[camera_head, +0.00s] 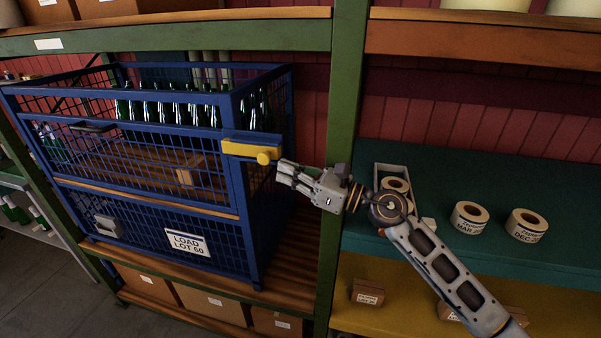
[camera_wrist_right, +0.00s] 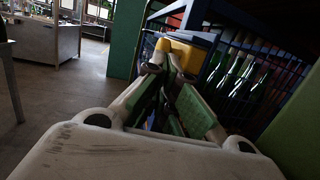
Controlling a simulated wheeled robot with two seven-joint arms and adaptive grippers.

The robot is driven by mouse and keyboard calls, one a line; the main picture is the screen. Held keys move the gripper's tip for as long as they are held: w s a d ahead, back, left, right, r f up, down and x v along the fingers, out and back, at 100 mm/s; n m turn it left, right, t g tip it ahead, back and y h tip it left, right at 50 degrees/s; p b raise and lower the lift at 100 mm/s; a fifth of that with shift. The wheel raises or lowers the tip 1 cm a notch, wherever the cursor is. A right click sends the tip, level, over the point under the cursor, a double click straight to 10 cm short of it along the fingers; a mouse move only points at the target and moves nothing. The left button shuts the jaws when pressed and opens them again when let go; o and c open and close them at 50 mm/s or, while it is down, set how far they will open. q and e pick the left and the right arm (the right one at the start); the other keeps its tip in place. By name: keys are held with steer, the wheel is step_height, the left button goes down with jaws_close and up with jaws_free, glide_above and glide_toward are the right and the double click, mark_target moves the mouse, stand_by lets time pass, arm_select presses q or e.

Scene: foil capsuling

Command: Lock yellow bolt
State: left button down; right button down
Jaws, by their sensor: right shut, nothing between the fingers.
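A yellow bolt (camera_head: 250,151) with a round knob sits at the upper right front corner of a blue mesh cage (camera_head: 235,205). The bolt also shows past my fingertips in the right wrist view (camera_wrist_right: 188,52). My right gripper (camera_head: 280,172) is shut and empty, with its fingertips just right of the knob. I cannot tell whether the fingertips touch the bolt. In the right wrist view the fingers (camera_wrist_right: 172,72) converge near the bolt and partly cover it. My left gripper is not in view.
Green bottles (camera_head: 185,108) stand inside the cage, which rests on a wooden shelf (camera_head: 300,252). A green post (camera_head: 343,100) stands right of the cage. Label rolls (camera_head: 468,216) lie on the teal shelf at right. Cardboard boxes (camera_head: 210,303) are below.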

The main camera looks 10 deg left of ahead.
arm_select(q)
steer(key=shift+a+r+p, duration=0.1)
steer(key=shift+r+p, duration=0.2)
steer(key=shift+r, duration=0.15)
arm_select(e)
steer(key=shift+x, duration=0.95)
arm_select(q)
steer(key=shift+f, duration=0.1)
arm_select(e)
steer(key=a, duration=0.6)
steer(key=shift+a, duration=0.25)
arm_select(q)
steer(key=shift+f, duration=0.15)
